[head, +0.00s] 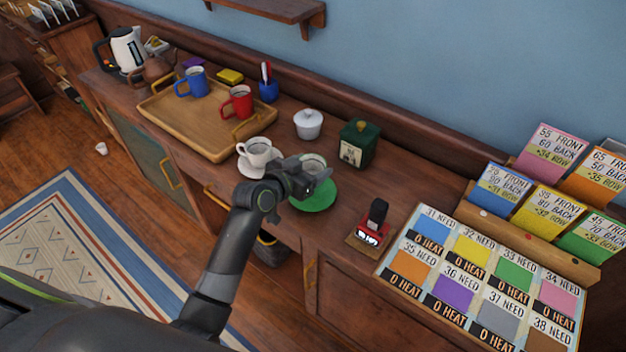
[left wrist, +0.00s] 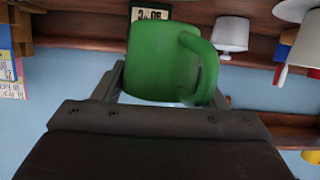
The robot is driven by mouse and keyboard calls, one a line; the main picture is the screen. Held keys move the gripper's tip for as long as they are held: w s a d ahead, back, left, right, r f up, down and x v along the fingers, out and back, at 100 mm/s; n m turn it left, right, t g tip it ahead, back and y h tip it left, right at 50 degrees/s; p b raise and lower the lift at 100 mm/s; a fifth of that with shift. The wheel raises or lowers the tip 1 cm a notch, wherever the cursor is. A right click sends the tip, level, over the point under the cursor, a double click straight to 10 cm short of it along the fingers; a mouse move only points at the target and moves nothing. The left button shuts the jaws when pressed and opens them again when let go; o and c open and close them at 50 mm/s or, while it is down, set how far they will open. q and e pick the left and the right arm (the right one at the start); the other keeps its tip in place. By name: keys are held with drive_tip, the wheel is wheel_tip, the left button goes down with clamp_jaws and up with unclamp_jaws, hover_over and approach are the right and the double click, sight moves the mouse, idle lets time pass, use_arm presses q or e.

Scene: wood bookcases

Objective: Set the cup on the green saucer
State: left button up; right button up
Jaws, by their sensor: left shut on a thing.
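A green cup (left wrist: 160,62) with its handle to the right fills the middle of the left wrist view, between the two fingers of my left gripper (head: 316,174). The gripper is shut on it. In the head view only the cup's pale rim (head: 313,160) and part of its side show behind the gripper. The green saucer (head: 317,197) lies on the wooden cabinet top, partly hidden by the gripper and cup. The cup is over the saucer's far side; I cannot tell whether they touch. My right gripper is not in view.
A white cup (head: 258,152) on a white saucer stands close left. A white lidded bowl (head: 308,124) and dark green box (head: 356,144) stand behind. A red-and-black stamp-like object (head: 371,226) and card board (head: 480,278) lie right. A wooden tray (head: 205,140) holds mugs.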

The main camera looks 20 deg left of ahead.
use_arm(q)
wheel_tip(320, 180, down, 3)
drive_tip(key=shift+s+d+f, duration=0.1)
drive_tip(key=shift+d+f, duration=0.05)
drive_tip(key=shift+f, duration=0.3)
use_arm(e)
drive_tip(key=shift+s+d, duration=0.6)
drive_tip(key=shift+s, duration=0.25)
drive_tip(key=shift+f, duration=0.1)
use_arm(q)
drive_tip(key=shift+f, duration=0.15)
drive_tip(key=o, duration=1.1)
drive_tip(key=shift+c, duration=0.2)
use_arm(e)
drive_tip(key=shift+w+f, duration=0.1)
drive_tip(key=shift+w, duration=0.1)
